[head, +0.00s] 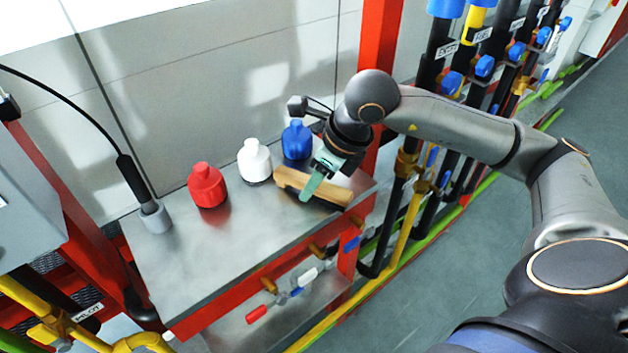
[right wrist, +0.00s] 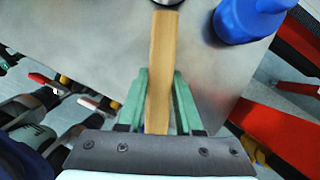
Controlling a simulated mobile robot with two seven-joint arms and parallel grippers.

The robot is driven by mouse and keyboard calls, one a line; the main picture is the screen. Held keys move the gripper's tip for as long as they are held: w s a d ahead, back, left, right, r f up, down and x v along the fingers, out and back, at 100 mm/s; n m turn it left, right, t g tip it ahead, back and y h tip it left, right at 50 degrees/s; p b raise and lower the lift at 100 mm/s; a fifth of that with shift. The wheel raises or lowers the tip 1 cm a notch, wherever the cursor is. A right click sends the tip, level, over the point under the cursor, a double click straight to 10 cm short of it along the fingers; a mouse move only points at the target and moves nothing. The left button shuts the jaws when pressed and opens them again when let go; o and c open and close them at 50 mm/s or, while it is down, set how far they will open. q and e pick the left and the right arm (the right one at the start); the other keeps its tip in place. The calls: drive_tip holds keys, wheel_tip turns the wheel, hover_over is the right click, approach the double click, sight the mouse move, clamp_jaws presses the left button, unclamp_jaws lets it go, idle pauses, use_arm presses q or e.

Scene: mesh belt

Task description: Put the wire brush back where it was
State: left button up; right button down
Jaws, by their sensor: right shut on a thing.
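The wire brush (head: 335,193) has a pale wooden back and a dark underside. It is over the right end of the metal bench top, in front of the blue bottle; I cannot tell whether it touches the surface. My right gripper (head: 312,186), with green fingers, is shut across its middle from above. In the right wrist view the brush (right wrist: 162,60) runs lengthwise between the fingers of my right gripper (right wrist: 160,98). My left gripper is not in view.
On the metal bench top (head: 225,255) stand a red bottle (head: 207,186), a white bottle (head: 255,161), a blue bottle (head: 297,140) and a grey cup (head: 155,216) with a black cabled tool in it. A red post (head: 379,40) rises behind. The bench's front middle is clear.

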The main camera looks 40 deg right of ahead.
drive_tip(key=shift+f, duration=0.1)
drive_tip(key=c, duration=0.6)
unclamp_jaws()
drive_tip(key=shift+r, duration=0.25)
drive_tip(key=v, duration=1.2)
drive_tip(key=shift+d+f, duration=0.1)
